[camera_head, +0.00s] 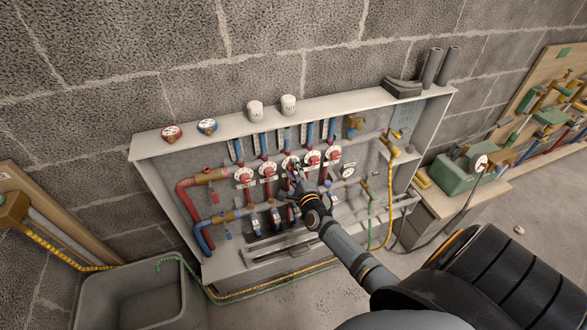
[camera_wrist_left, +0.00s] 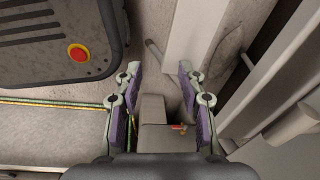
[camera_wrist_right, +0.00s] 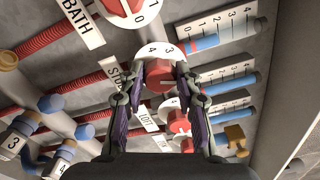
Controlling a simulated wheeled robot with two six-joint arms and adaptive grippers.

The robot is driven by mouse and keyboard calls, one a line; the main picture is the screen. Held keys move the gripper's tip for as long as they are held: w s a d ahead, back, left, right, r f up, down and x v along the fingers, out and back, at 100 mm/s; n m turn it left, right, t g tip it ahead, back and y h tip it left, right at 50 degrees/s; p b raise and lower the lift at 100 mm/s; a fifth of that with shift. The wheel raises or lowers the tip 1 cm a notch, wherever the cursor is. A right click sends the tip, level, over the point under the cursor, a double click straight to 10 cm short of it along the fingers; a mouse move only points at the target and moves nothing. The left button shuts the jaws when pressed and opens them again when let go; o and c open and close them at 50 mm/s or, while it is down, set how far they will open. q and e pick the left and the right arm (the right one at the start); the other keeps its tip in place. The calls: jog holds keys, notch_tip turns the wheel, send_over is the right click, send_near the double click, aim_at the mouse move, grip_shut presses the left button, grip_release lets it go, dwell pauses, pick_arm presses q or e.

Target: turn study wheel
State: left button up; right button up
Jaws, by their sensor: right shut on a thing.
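The study wheel (camera_wrist_right: 160,76) is a red knob with a white numbered dial, mounted on the manifold; a partly covered label starting "STU" (camera_wrist_right: 117,74) sits beside it in the right wrist view. My right gripper (camera_wrist_right: 159,80) is shut on this wheel, one finger on each side. In the head view the right gripper (camera_head: 293,172) reaches the middle wheel in the row and partly hides it. My left gripper (camera_wrist_left: 162,88) is open in the left wrist view, with nothing between its fingertips; it does not show in the head view.
Neighbouring wheels are close: the bath wheel (camera_wrist_right: 124,8) and the loft wheel (camera_wrist_right: 178,122). Blue-scaled flow gauges (camera_wrist_right: 218,76) stand beside the row. The manifold sits in a shallow grey cabinet (camera_head: 165,150). A grey tub (camera_head: 130,295) and green toolbox (camera_head: 455,172) flank it.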

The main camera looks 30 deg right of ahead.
jog(key=n+p, duration=0.1)
jog(key=n, duration=0.4)
jog(key=shift+n+p, duration=0.3)
jog(key=shift+p, duration=0.05)
jog(key=n+p, duration=0.1)
jog(key=n, duration=0.4)
jog(key=n+p, duration=0.2)
jog(key=n, duration=0.4)
jog(key=n+p, duration=0.2)
jog(key=n, duration=0.3)
jog(key=shift+d+f, duration=0.1)
jog(key=shift+f, duration=0.2)
jog(key=shift+s+n, duration=0.1)
jog(key=shift+n, duration=0.4)
jog(key=o, duration=1.2)
jog(key=shift+c, duration=0.2)
